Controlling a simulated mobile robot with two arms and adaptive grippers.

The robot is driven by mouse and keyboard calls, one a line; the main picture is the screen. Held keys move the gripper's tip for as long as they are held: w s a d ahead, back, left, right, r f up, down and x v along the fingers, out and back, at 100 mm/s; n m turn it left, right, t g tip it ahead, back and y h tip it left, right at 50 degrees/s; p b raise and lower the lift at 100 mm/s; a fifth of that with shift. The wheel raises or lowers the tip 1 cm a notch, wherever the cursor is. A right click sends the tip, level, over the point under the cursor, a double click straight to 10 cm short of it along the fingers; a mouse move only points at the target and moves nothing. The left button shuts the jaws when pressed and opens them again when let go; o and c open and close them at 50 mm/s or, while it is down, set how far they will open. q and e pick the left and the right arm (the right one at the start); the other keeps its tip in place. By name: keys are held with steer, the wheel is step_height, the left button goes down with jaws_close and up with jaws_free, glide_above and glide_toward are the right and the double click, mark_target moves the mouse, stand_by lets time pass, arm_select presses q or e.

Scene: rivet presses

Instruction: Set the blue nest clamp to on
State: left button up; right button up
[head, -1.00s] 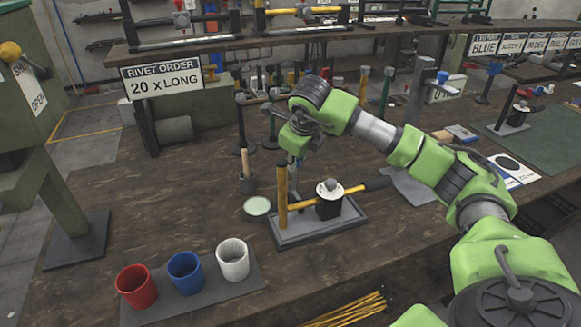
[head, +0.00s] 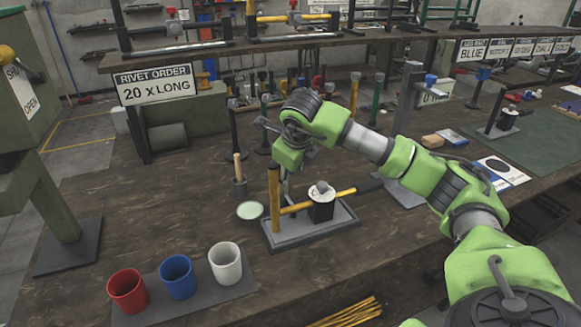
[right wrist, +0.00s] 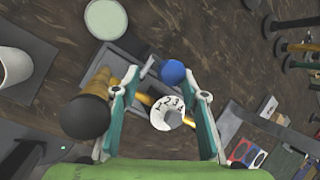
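A blue ball knob (right wrist: 173,72) shows in the right wrist view, beside a white numbered dial (right wrist: 167,113). I take it for the blue nest clamp's handle; its on or off position cannot be read. My right gripper (right wrist: 172,80) is open, and the knob appears between its fingertips; I cannot tell whether they touch it. In the head view the right gripper (head: 287,185) points down beside the yellow post (head: 274,200) of a small press on a grey base (head: 310,234). The knob is hidden there behind the gripper. My left gripper is out of view.
Red (head: 128,291), blue (head: 177,276) and white (head: 225,263) cups stand at the front left. The press's yellow lever (head: 345,193) sticks out to the right.

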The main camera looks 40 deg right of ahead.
steer(key=shift+r, duration=0.25)
steer(key=v, duration=1.2)
steer(key=shift+f, duration=0.15)
